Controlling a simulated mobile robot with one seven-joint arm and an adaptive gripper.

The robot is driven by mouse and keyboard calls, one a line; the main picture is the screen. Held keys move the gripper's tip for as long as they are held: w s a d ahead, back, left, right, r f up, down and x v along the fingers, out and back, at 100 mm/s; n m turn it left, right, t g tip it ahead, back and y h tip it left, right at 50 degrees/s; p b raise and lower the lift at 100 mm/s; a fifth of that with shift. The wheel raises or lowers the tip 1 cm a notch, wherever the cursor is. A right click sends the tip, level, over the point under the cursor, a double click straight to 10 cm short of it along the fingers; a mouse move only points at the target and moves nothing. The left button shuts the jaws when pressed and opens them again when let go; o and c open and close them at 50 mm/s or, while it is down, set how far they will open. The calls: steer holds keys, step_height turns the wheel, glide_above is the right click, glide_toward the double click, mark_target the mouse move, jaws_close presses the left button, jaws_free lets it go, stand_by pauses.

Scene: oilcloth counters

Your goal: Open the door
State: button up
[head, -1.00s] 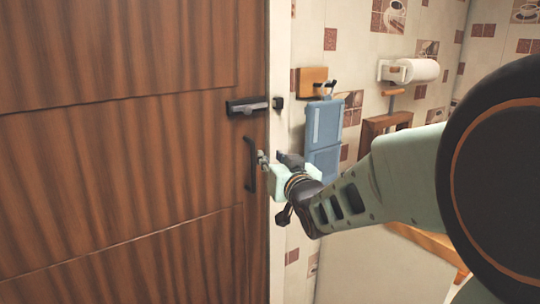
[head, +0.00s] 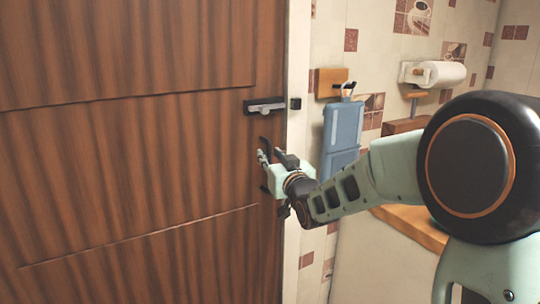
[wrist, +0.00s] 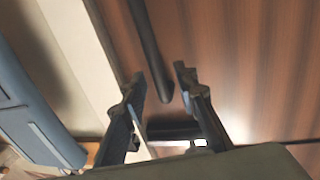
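The brown wooden door (head: 130,130) looks shut against its pale frame (head: 296,150). A dark vertical pull handle (head: 264,143) sits near its right edge, partly hidden by my gripper (head: 270,160). In the wrist view my gripper (wrist: 157,76) is open, and one end of the handle (wrist: 150,50) shows between its two fingertips. I cannot tell whether either finger touches it. A dark sliding bolt (head: 266,106) is on the door above the handle, with a keeper (head: 295,103) on the frame. A small gap shows between bolt and keeper.
Right of the frame, a blue object (head: 342,135) hangs from a wooden hook board (head: 330,82) on the tiled wall, close to my arm. A paper towel roll (head: 442,74) is farther right. A wooden-edged counter (head: 412,226) lies beneath my arm.

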steer(key=shift+x, duration=0.9)
jaws_close()
